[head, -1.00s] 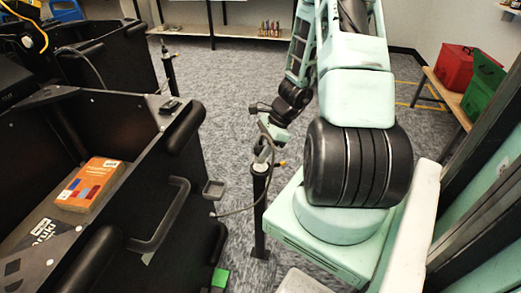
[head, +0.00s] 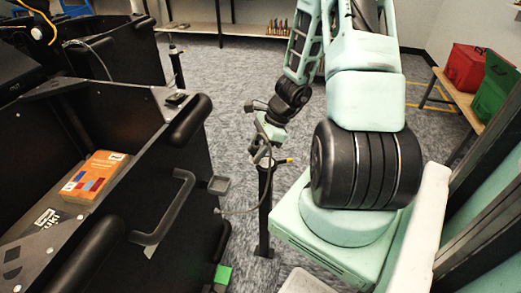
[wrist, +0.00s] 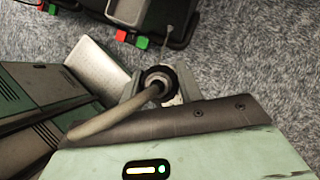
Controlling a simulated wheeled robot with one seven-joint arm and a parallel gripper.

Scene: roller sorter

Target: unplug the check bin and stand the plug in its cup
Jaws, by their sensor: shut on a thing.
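The black check bin (head: 196,158) stands at the left, with a grey cable (head: 238,211) running from its side to the top of a thin black post (head: 265,220). My gripper (head: 262,154) is at the post top, shut on the plug. In the wrist view the plug (wrist: 157,82) shows end-on in a dark ring, its cable (wrist: 110,118) running down to the left. I cannot tell whether the plug is still seated in the post. A small grey square holder, perhaps the cup (head: 218,185), sticks out from the bin's side and looks empty.
An orange box (head: 95,178) lies inside the bin, and a bent handle (head: 165,215) juts from its side. A second black bin (head: 115,50) and post (head: 177,68) stand behind. Red (head: 468,66) and green (head: 500,85) crates rest on a bench at right.

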